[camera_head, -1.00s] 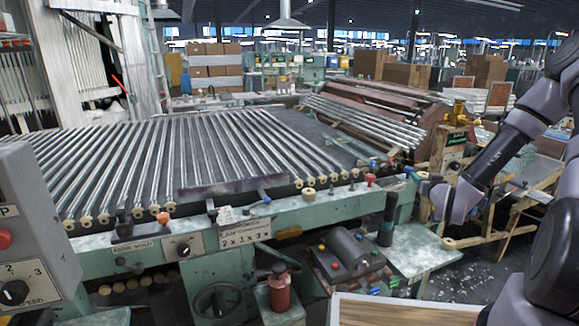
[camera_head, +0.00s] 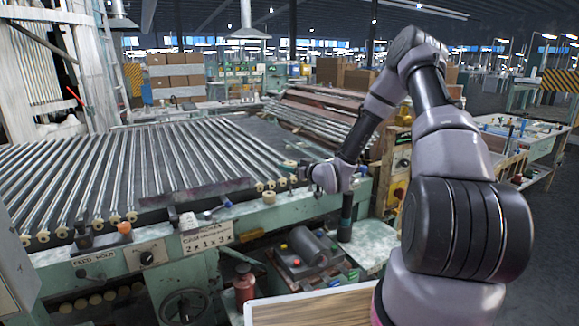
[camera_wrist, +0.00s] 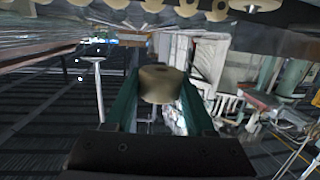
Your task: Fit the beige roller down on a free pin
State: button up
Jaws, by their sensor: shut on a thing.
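The beige roller (camera_wrist: 160,88) sits between the green fingers of my gripper (camera_wrist: 161,76) in the wrist view, with its flat end face showing. The gripper is shut on it. In the head view my gripper (camera_head: 291,167) is at the right end of the row of rollers, by the bench's front rail; the held roller cannot be made out there. Fitted beige rollers (camera_wrist: 187,7) run along the top of the wrist view, apart from the held one. Among them is a shiny metal piece (camera_wrist: 255,4), which looks like a bare pin. Its full shape is cut off.
One roller (camera_head: 269,198) is on the rail in front of the row. A dark upright cylinder (camera_head: 346,215) stands below my forearm. A control box (camera_head: 15,265) is at left.

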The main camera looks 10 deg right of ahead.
send_over(291, 195)
jog(key=shift+w+f, duration=0.15)
jog(key=shift+f, duration=1.2)
jog(key=shift+w+f, duration=0.1)
jog(key=shift+f, duration=1.25)
jog(key=shift+f, duration=2.35)
jog(key=o, duration=1.4)
jog(key=v, duration=1.1)
jog(key=shift+a, duration=0.1)
